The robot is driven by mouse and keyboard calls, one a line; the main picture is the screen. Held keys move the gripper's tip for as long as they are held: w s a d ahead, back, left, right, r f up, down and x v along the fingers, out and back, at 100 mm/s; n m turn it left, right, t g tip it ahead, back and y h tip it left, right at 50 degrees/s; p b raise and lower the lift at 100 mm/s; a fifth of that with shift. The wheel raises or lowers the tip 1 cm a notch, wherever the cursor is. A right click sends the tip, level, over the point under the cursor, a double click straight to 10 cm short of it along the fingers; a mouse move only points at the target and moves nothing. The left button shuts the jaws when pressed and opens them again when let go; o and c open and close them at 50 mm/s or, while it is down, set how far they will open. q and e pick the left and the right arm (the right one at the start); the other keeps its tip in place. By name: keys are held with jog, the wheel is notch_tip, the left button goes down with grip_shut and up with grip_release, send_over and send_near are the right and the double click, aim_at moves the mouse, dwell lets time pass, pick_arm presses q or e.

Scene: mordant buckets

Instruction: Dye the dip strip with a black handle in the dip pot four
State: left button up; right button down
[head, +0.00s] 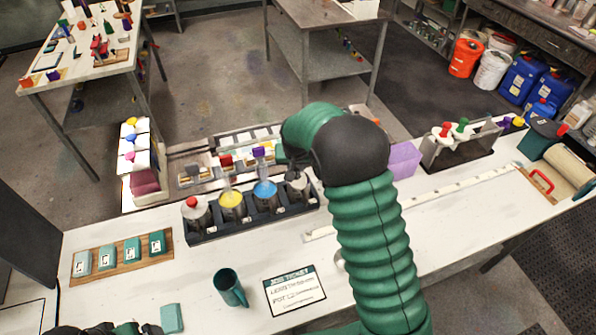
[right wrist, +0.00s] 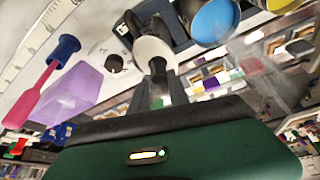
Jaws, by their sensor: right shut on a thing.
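A dark rack (head: 250,225) on the white bench holds a row of metal pots: one with a red-topped handle (head: 192,203), one yellow, one blue, and the fourth pot (head: 297,183) at the right end. My right arm hides part of that area in the head view. In the right wrist view my right gripper (right wrist: 158,76) is shut on a dark handle (right wrist: 158,65) right over the pale-filled fourth pot (right wrist: 155,50). I cannot tell how deep the strip is in it. My left gripper (head: 125,328) only shows in part at the bottom edge; its jaws are unclear.
A teal mug (head: 230,288) and a printed card (head: 294,291) stand in front of the rack. A wooden board with teal blocks (head: 133,250) lies at left. A purple block (head: 403,160) and a holder of handled strips (head: 455,145) stand at right.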

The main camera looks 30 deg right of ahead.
jog(key=shift+d+r+p, duration=0.2)
jog(key=shift+r+p, duration=1.4)
jog(key=shift+r, duration=0.55)
jog(key=shift+d+r+p, duration=0.2)
jog(key=shift+r+p, duration=1.35)
jog(key=shift+r, duration=0.6)
jog(key=shift+s, duration=0.1)
jog(key=shift+f, duration=0.1)
jog(key=shift+f+b, duration=3)
jog(key=shift+f, duration=1.25)
jog(key=shift+r, duration=0.15)
jog(key=shift+d+r+p, duration=0.1)
jog(key=shift+d+p, duration=0.15)
jog(key=shift+p, duration=0.05)
